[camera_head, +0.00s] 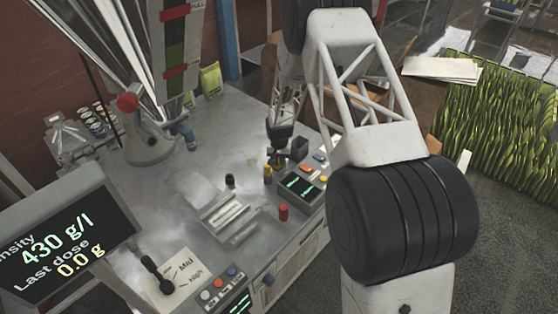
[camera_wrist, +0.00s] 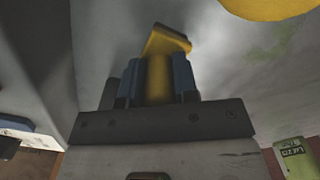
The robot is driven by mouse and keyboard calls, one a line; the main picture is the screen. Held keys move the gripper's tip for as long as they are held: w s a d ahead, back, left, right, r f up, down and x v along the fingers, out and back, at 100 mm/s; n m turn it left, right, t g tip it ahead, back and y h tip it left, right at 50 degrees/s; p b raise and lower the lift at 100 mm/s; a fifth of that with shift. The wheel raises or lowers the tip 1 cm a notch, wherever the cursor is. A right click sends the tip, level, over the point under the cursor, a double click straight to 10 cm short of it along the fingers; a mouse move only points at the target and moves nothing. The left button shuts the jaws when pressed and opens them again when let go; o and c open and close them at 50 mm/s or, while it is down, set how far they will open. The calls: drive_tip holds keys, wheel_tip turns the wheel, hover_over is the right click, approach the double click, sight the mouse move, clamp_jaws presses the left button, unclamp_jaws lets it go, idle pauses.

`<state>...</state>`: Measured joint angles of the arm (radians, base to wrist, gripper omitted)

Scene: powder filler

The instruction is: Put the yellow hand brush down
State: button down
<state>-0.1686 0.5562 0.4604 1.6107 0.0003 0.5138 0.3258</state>
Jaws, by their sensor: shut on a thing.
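My gripper (camera_head: 279,150) is over the back right part of the metal worktop in the head view, dark and small, pointing down. In the wrist view, the blue fingers of my gripper (camera_wrist: 158,80) are shut on the yellow hand brush (camera_wrist: 157,72), of which a yellow piece shows between and just beyond the fingertips. The rest of the brush is hidden. A pale grey surface lies behind it; I cannot tell whether the brush touches it. The brush cannot be made out for sure in the head view.

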drive_tip(key=shift+f, duration=0.15)
drive_tip(key=c, duration=0.9)
unclamp_jaws()
wheel_tip(320, 180, up, 12)
drive_tip(key=shift+r, duration=0.15)
drive_tip(key=shift+r, duration=0.1)
idle(0.4)
